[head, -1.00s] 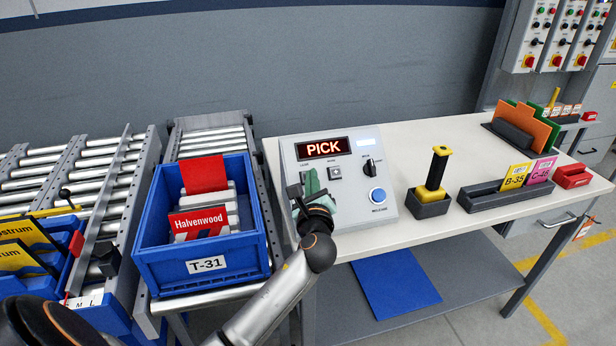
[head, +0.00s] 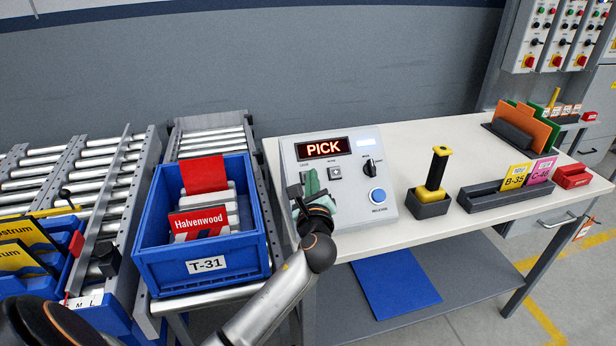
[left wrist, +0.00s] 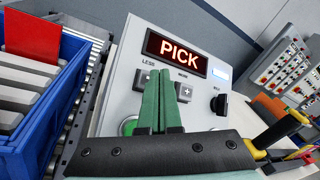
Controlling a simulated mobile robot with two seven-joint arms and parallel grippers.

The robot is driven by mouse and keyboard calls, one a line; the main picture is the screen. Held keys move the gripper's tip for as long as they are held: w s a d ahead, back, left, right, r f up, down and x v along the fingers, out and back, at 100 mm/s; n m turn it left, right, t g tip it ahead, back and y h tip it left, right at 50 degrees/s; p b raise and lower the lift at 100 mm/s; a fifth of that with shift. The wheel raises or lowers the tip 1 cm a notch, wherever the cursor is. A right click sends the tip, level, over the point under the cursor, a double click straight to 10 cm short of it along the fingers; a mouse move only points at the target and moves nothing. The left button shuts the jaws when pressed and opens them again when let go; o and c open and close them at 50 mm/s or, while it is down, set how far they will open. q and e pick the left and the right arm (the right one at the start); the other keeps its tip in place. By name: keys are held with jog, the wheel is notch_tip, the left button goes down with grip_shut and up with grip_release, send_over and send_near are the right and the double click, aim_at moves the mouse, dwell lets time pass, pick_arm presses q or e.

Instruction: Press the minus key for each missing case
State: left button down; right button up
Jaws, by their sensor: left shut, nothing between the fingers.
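A grey control box (head: 378,218) stands on the bench and its red-lit display (head: 323,148) reads PICK. The plus key (head: 335,173) sits below it; it also shows in the wrist view (left wrist: 187,92). The minus key (left wrist: 141,80), under the LESS label, is partly hidden by my fingers. The blue tote T-31 (head: 166,268) holds several pale cases (head: 228,212), a red card at the back and a red Halvenwood card.
The box also has a black knob (head: 370,168) and a blue button (head: 378,196). Roller conveyors (head: 95,163) lie left. The bench top behind the tool is clear.

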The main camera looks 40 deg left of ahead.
pick_arm(q)
jog(key=shift+f, duration=0.1)
dwell(0.4)
jog(key=shift+w+a+f, duration=0.2)
jog(key=shift+a, duration=0.05)
jog(key=shift+w+a+f+b, duration=0.35)
jog(key=shift+a+f+b, duration=0.1)
jog(key=shift+f, duration=0.2)
dwell(1.3)
jog(key=shift+r, duration=0.1)
jog(key=shift+s+d+r+p, duration=0.55)
jog(key=shift+d+r+p, duration=0.2)
jog(key=shift+p, duration=0.4)
